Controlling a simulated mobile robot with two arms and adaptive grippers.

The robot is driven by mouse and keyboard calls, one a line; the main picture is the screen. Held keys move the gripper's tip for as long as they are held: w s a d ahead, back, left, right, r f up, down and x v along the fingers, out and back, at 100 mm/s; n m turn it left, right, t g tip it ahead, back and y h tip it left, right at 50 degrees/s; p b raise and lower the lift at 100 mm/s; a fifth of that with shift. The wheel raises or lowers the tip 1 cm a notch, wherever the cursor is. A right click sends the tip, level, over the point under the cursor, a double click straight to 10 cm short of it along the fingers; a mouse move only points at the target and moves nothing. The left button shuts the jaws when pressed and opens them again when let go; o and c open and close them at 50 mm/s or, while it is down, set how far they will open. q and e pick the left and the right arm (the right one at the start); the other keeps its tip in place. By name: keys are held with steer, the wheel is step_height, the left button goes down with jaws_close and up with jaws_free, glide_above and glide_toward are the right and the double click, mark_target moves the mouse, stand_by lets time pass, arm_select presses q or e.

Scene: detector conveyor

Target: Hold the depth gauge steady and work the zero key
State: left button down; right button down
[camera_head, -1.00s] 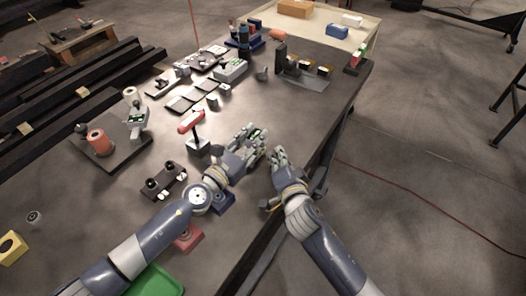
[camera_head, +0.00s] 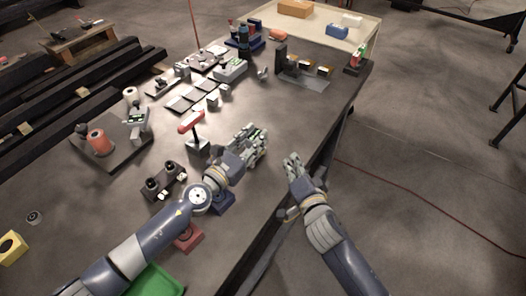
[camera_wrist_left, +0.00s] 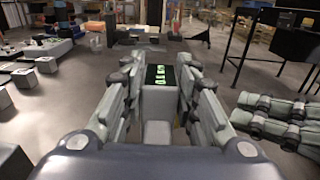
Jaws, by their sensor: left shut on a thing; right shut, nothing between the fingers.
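The depth gauge (camera_wrist_left: 158,78) shows between my left fingers in the left wrist view, with a dark face, lit green digits and a pale grey body. My left gripper (camera_head: 258,140) is shut on it above the table near its right edge. In the head view the fingers hide most of the gauge. My right gripper (camera_head: 292,160) is shut and empty, apart from the gauge, to its right and slightly lower. It also shows at the right of the left wrist view (camera_wrist_left: 285,118). I cannot make out the zero key.
A red-topped stand (camera_head: 190,121) and a black two-knob fixture (camera_head: 165,180) stand left of my left gripper. A blue block (camera_head: 226,203), a red block (camera_head: 188,239) and a green tray (camera_head: 155,281) lie near my left arm.

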arm_select(q)
steer(key=c, duration=1.2)
jaws_free()
